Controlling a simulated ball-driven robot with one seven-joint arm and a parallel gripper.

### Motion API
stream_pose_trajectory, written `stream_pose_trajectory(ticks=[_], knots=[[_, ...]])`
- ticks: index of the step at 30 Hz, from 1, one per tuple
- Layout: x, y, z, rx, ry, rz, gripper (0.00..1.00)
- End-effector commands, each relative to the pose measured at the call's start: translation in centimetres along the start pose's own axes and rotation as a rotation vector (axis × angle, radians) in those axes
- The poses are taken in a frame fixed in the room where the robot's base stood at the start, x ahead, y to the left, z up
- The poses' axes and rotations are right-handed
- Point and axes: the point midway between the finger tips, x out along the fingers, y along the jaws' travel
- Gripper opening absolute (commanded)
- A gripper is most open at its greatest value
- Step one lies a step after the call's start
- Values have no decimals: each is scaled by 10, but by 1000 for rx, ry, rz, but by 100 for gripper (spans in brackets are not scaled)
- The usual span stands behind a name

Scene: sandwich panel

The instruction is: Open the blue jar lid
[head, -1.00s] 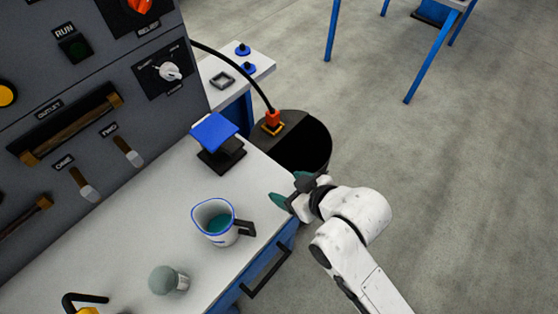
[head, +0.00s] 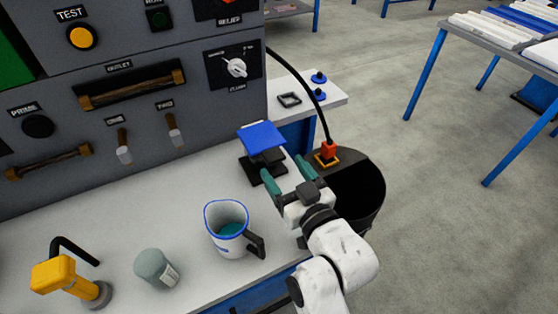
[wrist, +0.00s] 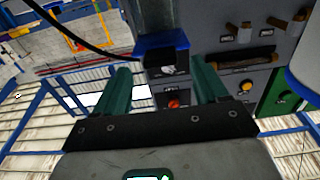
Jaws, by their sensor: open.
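A blue square flap (head: 262,137) sits tilted on a black stand (head: 264,168) at the worktop's right back; I cannot tell whether it is the jar lid. In the wrist view a blue piece (wrist: 160,44) shows beyond and between my fingertips. A grey-green jar-like cup (head: 154,266) stands at the front, with no blue lid seen on it. A white jug (head: 226,238) with a blue rim holds teal content. My gripper (head: 287,177), with teal fingers, is open and empty just to the right of the black stand, apparently above the worktop edge.
The grey control panel (head: 140,95) with handles and knobs rises behind the worktop. A yellow tap-like fixture (head: 68,278) is at front left. A dark bin (head: 355,190) with a red connector (head: 327,151) and black cable stands right of the worktop. Open floor lies farther right.

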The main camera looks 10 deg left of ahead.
Motion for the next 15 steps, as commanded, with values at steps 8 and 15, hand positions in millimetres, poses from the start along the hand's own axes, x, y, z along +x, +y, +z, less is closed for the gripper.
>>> stream_pose_trajectory(ticks=[8,15], knots=[[33,0,0,2,0,0,72],[38,0,0,1,-1,0,72]])
